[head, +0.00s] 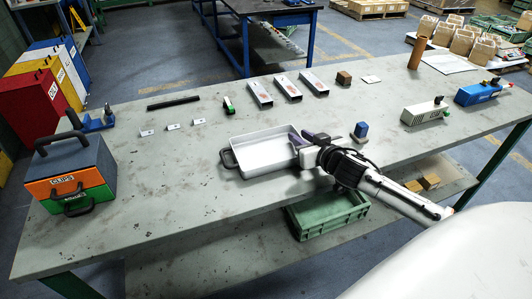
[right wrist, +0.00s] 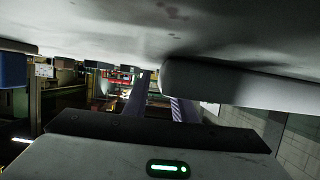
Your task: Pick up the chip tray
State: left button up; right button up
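The chip tray is a shallow white tray (head: 265,160) with a dark handle at its left end, lying on the grey table in the head view. My right gripper (head: 298,140) is at the tray's right end, its purple fingers by the rim. The fingers hide that end, so I cannot tell whether they touch it. In the right wrist view the two fingers (right wrist: 160,100) stand apart with a gap between them, and a pale rounded edge, seemingly the tray (right wrist: 235,85), passes close by. My left gripper is not in view.
A small blue block (head: 361,130) stands just right of the gripper. Metal channels (head: 288,88) lie behind. An orange-and-green case (head: 68,185) stands at the left, and a green crate (head: 328,213) sits below the table edge.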

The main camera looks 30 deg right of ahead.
grip_shut()
jog(key=shift+r, duration=0.1)
